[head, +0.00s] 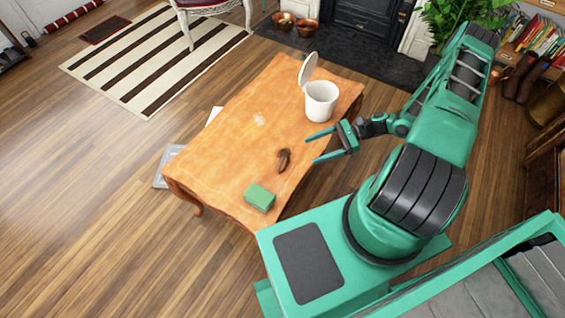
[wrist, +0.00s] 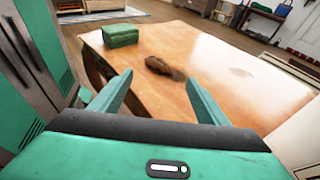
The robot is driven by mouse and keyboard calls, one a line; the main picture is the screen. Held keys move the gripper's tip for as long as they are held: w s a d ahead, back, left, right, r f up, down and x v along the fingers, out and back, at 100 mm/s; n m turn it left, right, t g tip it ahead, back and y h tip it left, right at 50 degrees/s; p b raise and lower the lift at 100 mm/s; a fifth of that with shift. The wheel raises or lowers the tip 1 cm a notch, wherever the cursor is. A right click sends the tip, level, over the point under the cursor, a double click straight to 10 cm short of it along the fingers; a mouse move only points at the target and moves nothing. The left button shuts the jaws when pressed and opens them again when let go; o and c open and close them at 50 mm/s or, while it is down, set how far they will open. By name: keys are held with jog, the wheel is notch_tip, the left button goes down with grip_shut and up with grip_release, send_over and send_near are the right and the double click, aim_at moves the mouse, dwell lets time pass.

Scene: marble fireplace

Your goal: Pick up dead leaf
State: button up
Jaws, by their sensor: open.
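The dead leaf (head: 284,160) is a small dark brown curled shape lying on the wooden table (head: 225,165). It also shows in the wrist view (wrist: 165,68), beyond and between my fingertips. My gripper (head: 316,147) is open and empty, at the table's right edge, to the right of the leaf and apart from it. In the wrist view my gripper (wrist: 160,88) has its two green fingers spread wide, pointing toward the leaf.
A green block (head: 260,197) lies on the table near the leaf, and a white bin (head: 321,101) with a raised lid (head: 308,68) stands at the far end. A pale smudge (head: 259,119) marks the tabletop. The tabletop around the leaf is otherwise clear.

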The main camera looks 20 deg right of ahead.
aim_at(288, 161)
jog(key=x, duration=1.1)
jog(key=shift+f, duration=0.25)
grip_shut()
